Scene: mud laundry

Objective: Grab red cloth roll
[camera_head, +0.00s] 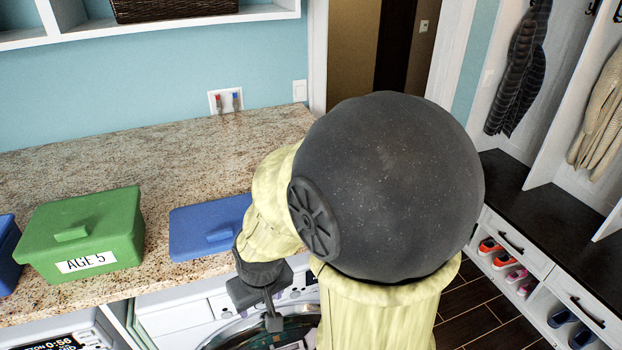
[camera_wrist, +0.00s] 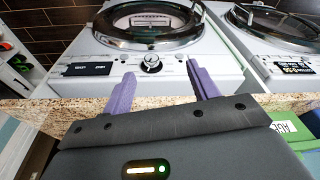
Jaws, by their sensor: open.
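I see no red cloth roll in either view; my arm hides part of the counter and floor in the head view. My gripper (camera_head: 270,312) hangs at the counter's front edge, in front of a washing machine, in the head view. In the wrist view my gripper (camera_wrist: 163,92) shows two purple fingers spread apart with nothing between them. Beyond the fingers are the machine's control panel with its knob (camera_wrist: 150,63) and its round door.
A green box labelled AGE 5 (camera_head: 75,225) and a blue lidded box (camera_head: 190,238) stand on the granite counter (camera_head: 160,160). Another blue box (camera_head: 5,255) is at the left edge. A bench with shoe cubbies (camera_head: 540,230) stands at right. The back of the counter is clear.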

